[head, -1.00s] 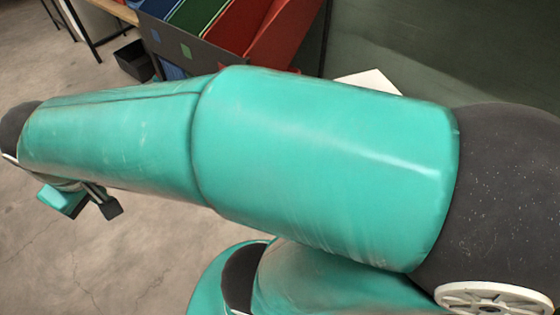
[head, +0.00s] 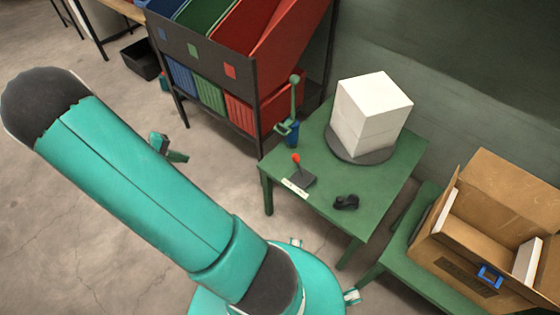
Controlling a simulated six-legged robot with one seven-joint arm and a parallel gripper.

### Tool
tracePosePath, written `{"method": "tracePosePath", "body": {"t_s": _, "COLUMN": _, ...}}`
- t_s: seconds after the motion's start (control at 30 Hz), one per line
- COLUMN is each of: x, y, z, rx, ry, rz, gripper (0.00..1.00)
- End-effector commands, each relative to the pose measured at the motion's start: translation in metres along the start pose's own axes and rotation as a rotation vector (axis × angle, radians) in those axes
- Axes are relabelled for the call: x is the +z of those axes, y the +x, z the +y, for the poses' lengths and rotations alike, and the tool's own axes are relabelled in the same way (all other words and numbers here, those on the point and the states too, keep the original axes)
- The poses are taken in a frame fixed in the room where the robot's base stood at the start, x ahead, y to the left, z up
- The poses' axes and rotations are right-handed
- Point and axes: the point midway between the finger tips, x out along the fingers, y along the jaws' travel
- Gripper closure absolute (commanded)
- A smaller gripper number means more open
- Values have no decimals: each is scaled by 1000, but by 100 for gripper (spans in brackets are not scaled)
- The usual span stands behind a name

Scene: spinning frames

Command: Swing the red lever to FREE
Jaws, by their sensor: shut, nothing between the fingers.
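The red lever (head: 296,159) stands on a small dark base on the near left part of the green table (head: 385,190). A pale label strip (head: 295,189) lies along the base's front; its lettering is too small to read, so I cannot tell which mark the lever points to. My gripper (head: 180,157) is shut and empty, partly hidden behind my teal arm. It is over the floor, left of the table and apart from the lever.
A white block (head: 372,112) rests on a grey round plate (head: 345,153). A small black object (head: 346,202) lies near the table's front. Behind are bins on a rack (head: 217,60). A cardboard box (head: 480,262) sits at right.

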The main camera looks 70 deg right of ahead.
Motion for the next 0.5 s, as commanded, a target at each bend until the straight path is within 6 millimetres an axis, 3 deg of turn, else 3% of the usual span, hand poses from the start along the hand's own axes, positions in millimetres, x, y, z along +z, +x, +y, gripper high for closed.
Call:
{"method": "tracePosePath", "body": {"t_s": 0.03, "x": -7, "y": 22, "z": -3, "rx": 52, "ry": 1, "rz": -30, "gripper": 100}}
{"method": "tracePosePath", "body": {"t_s": 0.2, "x": -28, "y": 88, "z": -9, "rx": 224, "ry": 8, "rz": -95, "gripper": 100}}
{"method": "tracePosePath", "body": {"t_s": 0.5, "x": -44, "y": 208, "z": -21, "rx": 534, "ry": -19, "rz": -154, "gripper": 100}}
